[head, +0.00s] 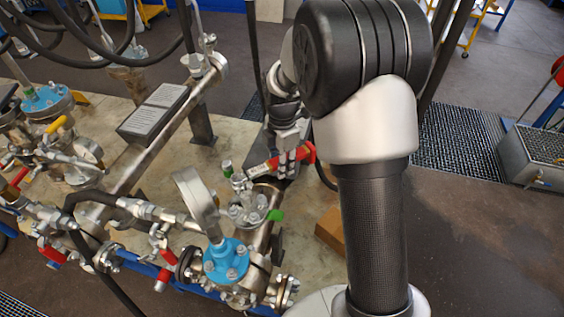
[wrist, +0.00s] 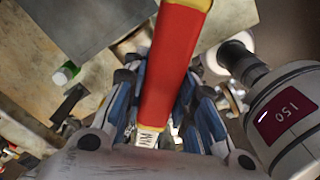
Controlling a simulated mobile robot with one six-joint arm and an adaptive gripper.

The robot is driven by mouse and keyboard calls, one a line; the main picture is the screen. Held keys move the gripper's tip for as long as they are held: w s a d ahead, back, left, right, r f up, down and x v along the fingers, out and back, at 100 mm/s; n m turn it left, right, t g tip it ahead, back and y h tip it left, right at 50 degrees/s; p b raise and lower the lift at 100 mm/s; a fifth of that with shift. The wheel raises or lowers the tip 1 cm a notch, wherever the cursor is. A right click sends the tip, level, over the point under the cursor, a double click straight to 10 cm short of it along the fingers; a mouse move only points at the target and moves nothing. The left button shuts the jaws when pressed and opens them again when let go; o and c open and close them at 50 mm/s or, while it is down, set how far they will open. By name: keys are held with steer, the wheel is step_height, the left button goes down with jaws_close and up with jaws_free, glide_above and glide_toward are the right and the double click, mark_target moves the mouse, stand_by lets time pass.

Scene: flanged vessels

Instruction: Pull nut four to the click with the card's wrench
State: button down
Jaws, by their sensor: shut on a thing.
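My gripper (head: 288,157) is shut on the red handle of a wrench. The wrench (head: 262,168) lies nearly level, its far end reaching left over a flanged vessel top (head: 248,207). In the wrist view the red handle (wrist: 172,65), with yellow bands, runs between the blue-grey fingers of my gripper (wrist: 165,110). The nuts on the flange are small in the head view; I cannot tell which is nut four, or whether the wrench head sits on a nut. A grey plate with printed lines (head: 155,110) lies on the bench; its text is unreadable.
A green cap (head: 227,167) stands near the wrench. A pale cylinder with a dark red display reading 150 (wrist: 288,118) is close beside my gripper. An orange-brown block (head: 331,231) lies right.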

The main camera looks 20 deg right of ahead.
steer(key=shift+f, duration=0.2)
steer(key=shift+f+b, duration=0.8)
steer(key=shift+f, duration=0.25)
steer(key=s+a+m, duration=0.1)
steer(key=s+m, duration=0.6)
steer(key=s, duration=0.1)
steer(key=shift+s+m+b, duration=0.15)
steer(key=shift+m+b, duration=0.15)
steer(key=shift+b, duration=0.15)
